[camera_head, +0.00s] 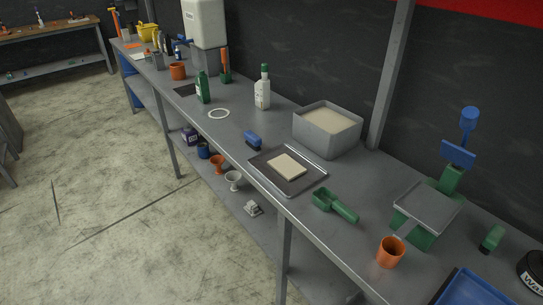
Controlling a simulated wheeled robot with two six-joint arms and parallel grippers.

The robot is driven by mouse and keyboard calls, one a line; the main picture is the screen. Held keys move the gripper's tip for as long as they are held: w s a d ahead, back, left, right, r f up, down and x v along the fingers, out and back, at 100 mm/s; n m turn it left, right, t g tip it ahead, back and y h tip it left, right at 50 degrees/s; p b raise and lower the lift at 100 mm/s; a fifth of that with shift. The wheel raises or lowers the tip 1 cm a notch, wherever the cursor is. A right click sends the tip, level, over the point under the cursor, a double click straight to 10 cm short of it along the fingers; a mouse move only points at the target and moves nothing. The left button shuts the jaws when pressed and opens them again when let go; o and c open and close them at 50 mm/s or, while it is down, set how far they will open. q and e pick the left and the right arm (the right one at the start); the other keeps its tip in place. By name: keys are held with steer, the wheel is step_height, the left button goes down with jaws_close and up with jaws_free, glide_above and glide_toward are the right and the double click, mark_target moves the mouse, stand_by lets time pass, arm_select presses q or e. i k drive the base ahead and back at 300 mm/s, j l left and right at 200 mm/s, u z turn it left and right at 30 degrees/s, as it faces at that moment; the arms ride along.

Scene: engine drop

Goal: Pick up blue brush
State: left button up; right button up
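A small blue block-shaped object (253,138) with a darker lower part, which looks like the blue brush, sits on the grey workbench (240,131) near its front edge. It lies just beyond the upper left corner of a dark tray (259,164), apart from it or nearly so. Nothing covers it from above. Neither of my grippers shows in the head view.
A grey bin of pale material (327,130) stands behind the tray. A white bottle with green cap (263,90), a white ring (219,113), a green scoop (334,204), an orange cup (390,252) and a green scale (427,208) stand around. Open concrete floor lies left.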

mark_target(253, 141)
steer(key=i+j+z, duration=0.25)
steer(key=j, duration=0.4)
steer(key=i+j+z, duration=0.3)
steer(key=j, duration=0.4)
steer(key=i, duration=0.1)
